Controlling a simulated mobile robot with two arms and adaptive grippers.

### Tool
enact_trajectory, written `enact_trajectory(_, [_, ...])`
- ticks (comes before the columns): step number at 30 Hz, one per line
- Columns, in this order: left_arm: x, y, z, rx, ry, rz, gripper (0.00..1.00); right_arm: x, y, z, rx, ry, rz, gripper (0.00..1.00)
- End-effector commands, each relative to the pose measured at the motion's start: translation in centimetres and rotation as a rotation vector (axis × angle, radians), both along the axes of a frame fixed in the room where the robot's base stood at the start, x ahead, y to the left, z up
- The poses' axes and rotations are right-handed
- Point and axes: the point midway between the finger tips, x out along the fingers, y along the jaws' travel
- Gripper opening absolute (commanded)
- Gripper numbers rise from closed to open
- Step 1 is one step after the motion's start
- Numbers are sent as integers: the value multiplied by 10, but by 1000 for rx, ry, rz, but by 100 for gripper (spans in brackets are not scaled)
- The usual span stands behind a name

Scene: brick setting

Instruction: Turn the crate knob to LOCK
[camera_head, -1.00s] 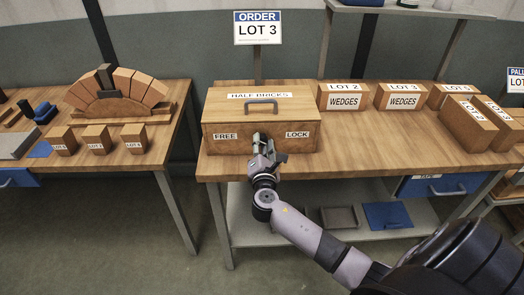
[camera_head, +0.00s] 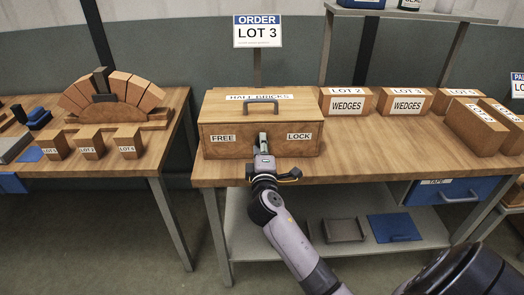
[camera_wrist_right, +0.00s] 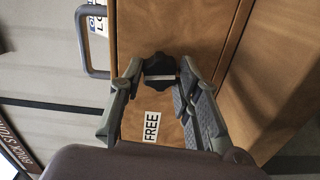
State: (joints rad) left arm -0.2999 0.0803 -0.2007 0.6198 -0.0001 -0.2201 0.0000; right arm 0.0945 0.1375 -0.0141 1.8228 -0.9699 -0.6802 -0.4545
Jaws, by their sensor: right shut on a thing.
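The wooden crate (camera_head: 225,150) marked HALF BRICKS stands on the bench, with a grey handle (camera_head: 261,101) on its lid. Its front carries a FREE label (camera_head: 222,138) at left and a LOCK label (camera_head: 299,137) at right. My right gripper (camera_head: 263,142) reaches the front between the labels and mostly hides the knob there. In the right wrist view the dark knob (camera_wrist_right: 158,65) sits between the fingers of my gripper (camera_wrist_right: 160,80), which is shut on it. A pale stripe on the knob lies sideways in that view, not toward FREE (camera_wrist_right: 152,127). My left gripper is out of view.
WEDGES boxes (camera_head: 346,102) and other brown boxes (camera_head: 478,128) stand right of the crate. An ORDER LOT 3 sign (camera_head: 257,31) stands behind. A brick arch (camera_head: 115,92) is on the left bench. Bench space in front of the crate is narrow.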

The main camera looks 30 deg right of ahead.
Motion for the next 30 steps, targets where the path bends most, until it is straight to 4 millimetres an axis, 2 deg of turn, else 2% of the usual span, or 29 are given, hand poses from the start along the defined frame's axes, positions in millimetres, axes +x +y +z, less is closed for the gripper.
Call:
enact_trajectory(9, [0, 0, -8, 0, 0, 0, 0, 0, 0, -2, 82, -47, -1, 3])
enact_trajectory(23, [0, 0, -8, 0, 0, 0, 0, 0, 0, -2, 91, -51, 0, 3])
enact_trajectory(24, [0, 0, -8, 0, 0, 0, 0, 0, 0, -2, 91, -51, 0, 32])
enact_trajectory(30, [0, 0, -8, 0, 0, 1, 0, 0, 0, -1, 89, -51, -1, 46])
